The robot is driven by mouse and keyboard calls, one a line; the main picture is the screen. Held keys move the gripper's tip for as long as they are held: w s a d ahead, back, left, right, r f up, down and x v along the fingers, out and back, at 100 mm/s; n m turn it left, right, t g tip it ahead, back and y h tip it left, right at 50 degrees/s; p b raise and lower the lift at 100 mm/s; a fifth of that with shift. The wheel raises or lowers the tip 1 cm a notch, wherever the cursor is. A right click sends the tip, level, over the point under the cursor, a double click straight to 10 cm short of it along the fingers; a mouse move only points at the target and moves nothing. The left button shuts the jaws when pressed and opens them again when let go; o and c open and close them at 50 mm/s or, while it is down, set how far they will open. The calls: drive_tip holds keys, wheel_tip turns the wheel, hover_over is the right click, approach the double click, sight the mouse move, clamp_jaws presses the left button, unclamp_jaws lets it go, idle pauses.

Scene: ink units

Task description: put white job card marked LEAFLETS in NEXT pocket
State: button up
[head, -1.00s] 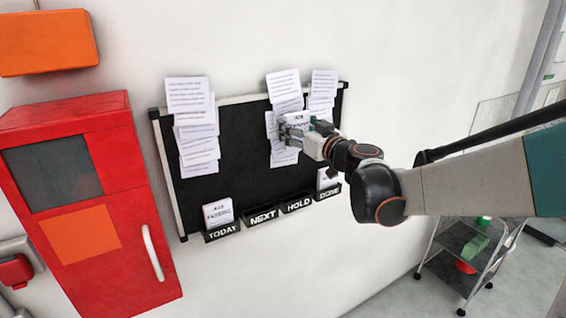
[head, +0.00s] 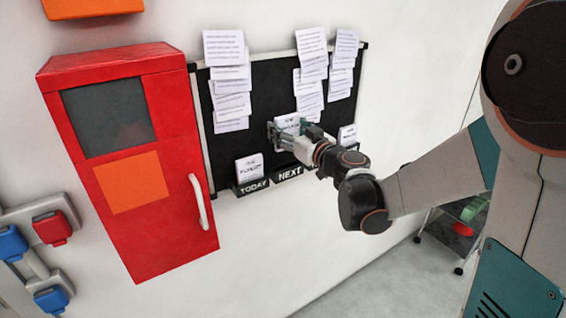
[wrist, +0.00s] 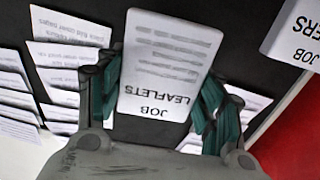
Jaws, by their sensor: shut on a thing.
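My gripper (head: 281,132) is shut on a white job card (head: 288,121), in front of the black board and above the NEXT pocket. In the wrist view the card (wrist: 165,65) sits between the two fingers, and JOB LEAFLETS reads upside down on it. The NEXT pocket (head: 289,174) is a black pocket with white lettering on the board's lower edge, below and apart from the card. No card shows standing in it.
The TODAY pocket (head: 253,187), left of NEXT, holds a white card (head: 249,168). Another card (head: 347,135) stands at the right end; my arm hides the pockets there. Paper sheets (head: 230,90) hang on the board (head: 265,95). A red cabinet (head: 130,160) is left of the board.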

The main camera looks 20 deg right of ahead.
wheel_tip(320, 180, down, 9)
drive_tip(key=b, duration=0.2)
drive_tip(key=shift+b, duration=0.35)
drive_tip(key=shift+f, duration=0.15)
drive_tip(key=o, duration=1.1)
drive_tip(key=shift+c, duration=0.2)
drive_tip(key=shift+r, duration=0.25)
drive_tip(key=p+v, duration=0.1)
drive_tip(key=v, duration=1.1)
drive_tip(key=shift+p, duration=0.35)
